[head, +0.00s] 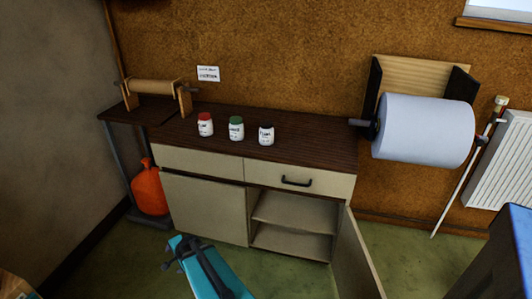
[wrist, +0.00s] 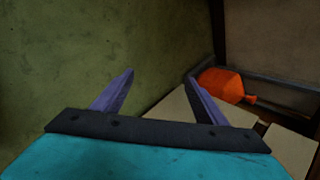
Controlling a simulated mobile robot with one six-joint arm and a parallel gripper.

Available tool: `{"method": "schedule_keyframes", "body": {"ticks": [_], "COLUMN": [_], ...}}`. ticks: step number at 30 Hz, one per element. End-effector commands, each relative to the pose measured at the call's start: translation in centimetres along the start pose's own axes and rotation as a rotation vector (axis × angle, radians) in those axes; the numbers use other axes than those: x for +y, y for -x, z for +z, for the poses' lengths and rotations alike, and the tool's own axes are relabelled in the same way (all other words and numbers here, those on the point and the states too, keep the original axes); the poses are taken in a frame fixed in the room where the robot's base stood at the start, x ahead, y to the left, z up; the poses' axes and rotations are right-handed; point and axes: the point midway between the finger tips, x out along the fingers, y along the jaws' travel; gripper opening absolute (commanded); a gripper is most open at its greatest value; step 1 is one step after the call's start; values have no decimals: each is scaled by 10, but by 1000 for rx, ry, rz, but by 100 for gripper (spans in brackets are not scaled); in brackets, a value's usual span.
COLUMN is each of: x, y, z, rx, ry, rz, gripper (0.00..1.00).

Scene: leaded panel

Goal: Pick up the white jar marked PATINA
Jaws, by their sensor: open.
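Three small white jars stand upright in a row on the dark top of the cabinet in the head view: a red-lidded jar (head: 205,127), a green-lidded jar (head: 236,130) and a black-lidded jar (head: 266,136). Each has dark lettering, too small for me to tell which reads PATINA. My gripper (wrist: 159,76) is open and empty in the wrist view, its two purple fingers spread apart. In the head view my teal arm is low in front of the cabinet, below the jars and apart from them. No jar shows in the wrist view.
The cabinet (head: 200,160) has a closed drawer with a black handle and an open right door (head: 358,262). A roller stand (head: 152,90) is at the left, with an orange container (head: 149,189) below. A large white roll (head: 425,130) hangs at the right. The cabinet top's right part is clear.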

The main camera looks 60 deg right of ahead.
Motion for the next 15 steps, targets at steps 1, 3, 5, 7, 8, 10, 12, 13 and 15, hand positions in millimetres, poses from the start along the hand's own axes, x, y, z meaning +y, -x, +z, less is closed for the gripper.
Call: {"method": "schedule_keyframes", "body": {"ticks": [1, 3, 5, 7, 8, 10, 12, 13, 15], "x": [-25, -57, -82, -110, -121, -144, -164, -172, -187], "y": [7, 21, 35, 56, 66, 91, 119, 132, 165], "z": [-25, -56, -84, -118, -133, -168, -205, -220, -257], "rx": [28, 58, 78, 96, 102, 111, 112, 110, 101], "ry": [-107, -256, -383, -529, -591, -733, -871, -931, -1062], "rz": [-72, -171, -257, -361, -408, -518, -632, -682, -800], "gripper": [66, 66, 66, 66, 66, 66, 66, 66, 66]}}
